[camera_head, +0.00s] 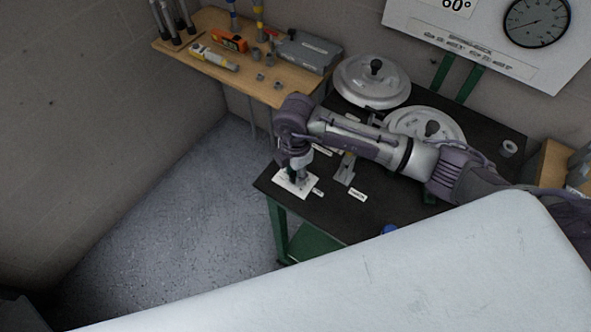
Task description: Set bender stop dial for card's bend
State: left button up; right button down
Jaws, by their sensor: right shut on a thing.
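My right arm reaches in from the right over the dark bench. Its gripper (298,177) points down at a small white plate (282,183) near the bench's front left corner, which looks like the stop dial's face. The gripper is shut on what appears to be the dial's knob, mostly hidden by the fingers; the setting cannot be read. A small grey metal piece (346,170), perhaps part of the bender, stands just right of it. A white card (451,6) on the wall panel shows a degree figure, partly cut off by the top edge. My left gripper is out of view.
Two round grey lidded items (372,82) stand at the back of the dark bench (340,222). A wooden shelf (215,76) at upper left holds tools and a grey box (308,50). A gauge (537,20) hangs on the wall. Open floor lies to the left.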

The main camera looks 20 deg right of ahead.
jog(key=shift+r+m, duration=0.1)
jog(key=shift+m, duration=0.6)
jog(key=c, duration=0.8)
grip_release()
notch_tip(320, 180, up, 12)
jog(key=shift+f, duration=0.1)
